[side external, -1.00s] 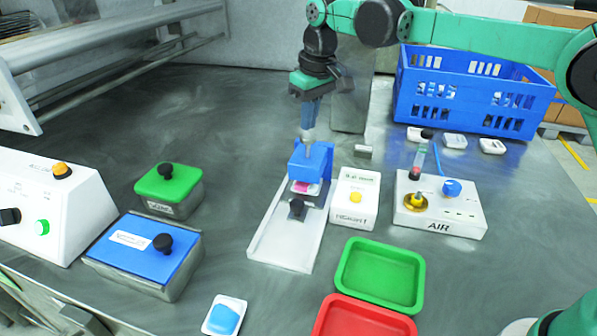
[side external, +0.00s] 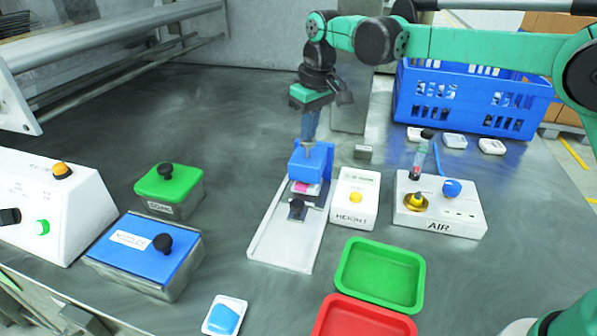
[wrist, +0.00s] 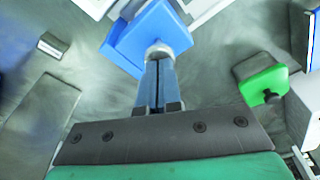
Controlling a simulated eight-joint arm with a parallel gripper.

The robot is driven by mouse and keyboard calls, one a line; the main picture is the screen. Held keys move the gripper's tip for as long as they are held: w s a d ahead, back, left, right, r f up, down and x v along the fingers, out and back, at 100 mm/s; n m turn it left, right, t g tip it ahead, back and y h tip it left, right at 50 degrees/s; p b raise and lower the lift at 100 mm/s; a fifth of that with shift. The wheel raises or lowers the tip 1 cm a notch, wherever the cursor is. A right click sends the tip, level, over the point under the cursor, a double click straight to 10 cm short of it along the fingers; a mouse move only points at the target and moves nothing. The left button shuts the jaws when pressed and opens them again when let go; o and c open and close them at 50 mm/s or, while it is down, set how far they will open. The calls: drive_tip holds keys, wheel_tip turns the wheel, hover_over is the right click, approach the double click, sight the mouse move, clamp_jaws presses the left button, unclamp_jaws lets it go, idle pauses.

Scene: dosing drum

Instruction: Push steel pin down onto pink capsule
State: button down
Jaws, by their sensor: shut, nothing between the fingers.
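My gripper (side external: 309,138) is shut and points down above the blue block (side external: 312,160) of the press stand. In the wrist view its fingers (wrist: 158,80) are together, with nothing between them. The steel pin (wrist: 158,48) shows as a round silvery head right at the fingertips, over the blue block (wrist: 150,32). The fingertips appear to touch the pin head. In the side view only a little of the pin shows above the block. The pink capsule (side external: 304,187) sits in a white holder under the block; the pin's lower end is hidden by the block.
A white HEIGHT box (side external: 355,200) with a yellow button stands close right of the stand. An AIR box (side external: 440,210) is farther right. Green (side external: 380,272) and red (side external: 362,320) trays lie in front. A blue crate (side external: 475,100) stands behind; lidded boxes (side external: 145,255) are left.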

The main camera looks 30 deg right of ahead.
drive_tip(key=shift+f, duration=0.3)
idle(0.5)
drive_tip(key=shift+r, duration=0.1)
wheel_tip(320, 180, up, 9)
idle(1.0)
drive_tip(key=s+d+m+t, duration=0.25)
drive_tip(key=s+d, duration=0.25)
drive_tip(key=s, duration=0.4)
drive_tip(key=s+d+f+t, duration=0.2)
drive_tip(key=s+f+t, duration=0.1)
drive_tip(key=s+f, duration=0.5)
drive_tip(key=shift+s+d+f, duration=0.2)
drive_tip(key=shift+s+f, duration=0.15)
drive_tip(key=shift+s, duration=0.65)
